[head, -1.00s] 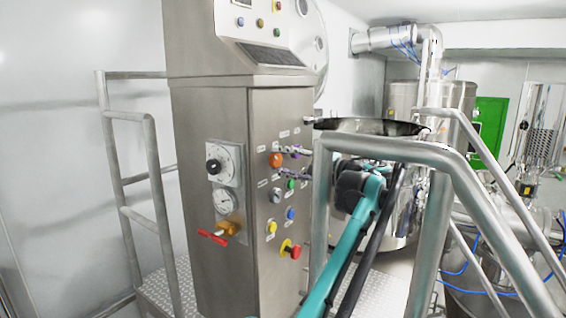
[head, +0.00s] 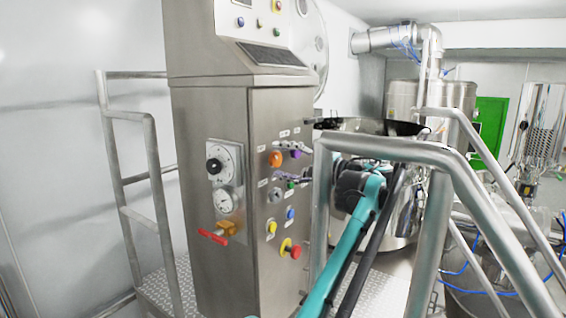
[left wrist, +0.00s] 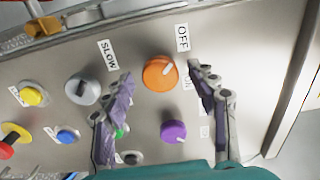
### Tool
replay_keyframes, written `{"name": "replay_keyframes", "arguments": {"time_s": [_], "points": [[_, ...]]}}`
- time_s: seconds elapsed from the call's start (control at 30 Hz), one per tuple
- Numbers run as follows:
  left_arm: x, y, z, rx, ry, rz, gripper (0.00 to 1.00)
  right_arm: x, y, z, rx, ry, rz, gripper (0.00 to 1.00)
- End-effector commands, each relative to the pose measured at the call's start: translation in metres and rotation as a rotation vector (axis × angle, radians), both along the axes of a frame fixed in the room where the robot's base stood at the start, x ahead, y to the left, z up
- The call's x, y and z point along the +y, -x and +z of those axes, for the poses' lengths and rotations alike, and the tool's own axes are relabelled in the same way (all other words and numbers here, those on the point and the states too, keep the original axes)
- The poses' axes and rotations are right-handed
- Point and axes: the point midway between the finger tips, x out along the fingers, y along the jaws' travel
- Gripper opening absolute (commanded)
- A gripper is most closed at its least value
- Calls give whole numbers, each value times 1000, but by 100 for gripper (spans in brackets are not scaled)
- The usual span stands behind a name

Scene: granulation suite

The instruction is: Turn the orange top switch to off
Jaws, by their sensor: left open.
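The orange top switch (head: 275,158) is a round knob on the side of the steel control cabinet. In the left wrist view the orange knob (left wrist: 158,76) has a white mark pointing up and right, toward the OFF label (left wrist: 182,38). My left gripper (left wrist: 160,75) is open, with one purple-grey finger on each side of the knob and gaps visible. In the head view the left gripper (head: 283,162) reaches in from the right of the cabinet, fingers above and below the knob's height. Contact cannot be told. My right gripper is not in view.
A purple knob (left wrist: 173,131), a grey SLOW knob (left wrist: 83,89), and yellow and blue buttons sit close by on the panel. A red and yellow stop button (head: 290,249) is lower. A steel handrail (head: 390,149) stands in front of my arm.

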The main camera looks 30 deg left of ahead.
Motion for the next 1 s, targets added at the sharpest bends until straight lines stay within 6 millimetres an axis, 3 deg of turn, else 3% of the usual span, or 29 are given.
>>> {"name": "replay_keyframes", "arguments": {"time_s": [0.5, 1.0], "points": [[-69, 5, 0, 0, 0, -2, 58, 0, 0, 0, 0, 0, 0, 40], [-75, 6, 0, 0, 0, 0, 58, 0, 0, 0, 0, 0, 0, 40]]}}
